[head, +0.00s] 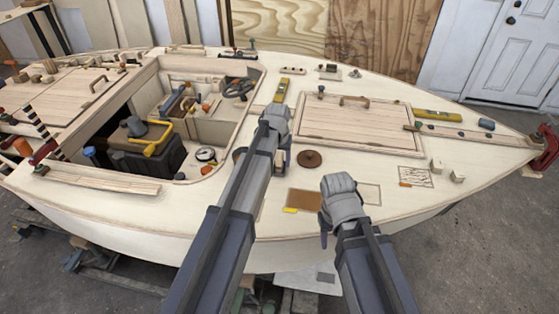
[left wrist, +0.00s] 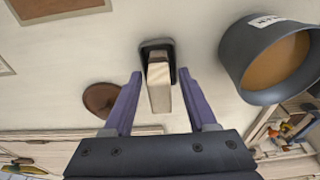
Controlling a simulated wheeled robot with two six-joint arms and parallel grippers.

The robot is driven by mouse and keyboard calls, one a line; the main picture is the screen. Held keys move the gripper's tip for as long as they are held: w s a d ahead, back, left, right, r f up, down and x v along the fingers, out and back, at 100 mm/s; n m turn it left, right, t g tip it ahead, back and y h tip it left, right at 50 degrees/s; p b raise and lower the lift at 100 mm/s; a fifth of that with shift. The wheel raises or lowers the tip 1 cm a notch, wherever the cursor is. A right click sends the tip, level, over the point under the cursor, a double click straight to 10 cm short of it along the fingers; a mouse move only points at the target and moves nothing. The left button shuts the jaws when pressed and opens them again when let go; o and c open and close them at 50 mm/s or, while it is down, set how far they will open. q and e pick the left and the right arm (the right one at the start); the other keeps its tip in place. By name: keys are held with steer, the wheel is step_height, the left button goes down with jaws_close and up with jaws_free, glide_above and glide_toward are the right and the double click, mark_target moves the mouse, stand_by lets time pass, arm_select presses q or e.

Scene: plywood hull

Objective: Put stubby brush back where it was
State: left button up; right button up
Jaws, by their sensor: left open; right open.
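In the left wrist view a pale wooden, block-like piece (left wrist: 160,97) with a dark rounded part (left wrist: 157,46) at its far end is between my open fingers, with gaps at both sides. It looks like the stubby brush, but I cannot tell whether the dark part is its bristles or a holder around it.
A grey cup (left wrist: 240,68) with a label and orange-brown inside stands close to the left gripper. A brown disc (head: 309,159) lies on the deck nearby. A brown rectangle (head: 313,201) is near the right gripper. The open cockpit (head: 215,130) is to the left.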

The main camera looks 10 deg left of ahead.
arm_select(q)
steer(key=r+p, duration=0.4)
steer(key=s+r+p, duration=0.1)
steer(key=r+p, duration=0.3)
steer(key=s+r+p, duration=0.1)
steer(key=r+p, duration=0.3)
steer(key=shift+r, duration=0.1)
steer(key=s+d+m+g, duration=0.1)
steer(key=s+d, duration=0.3)
steer(key=s, duration=0.8)
steer(key=s+d+m+g+y, duration=0.1)
steer(key=s+d, duration=0.3)
steer(key=s, duration=0.9)
steer(key=shift+s+d+m, duration=0.15)
steer(key=shift+s+m, duration=0.15)
steer(key=shift+m, duration=0.6)
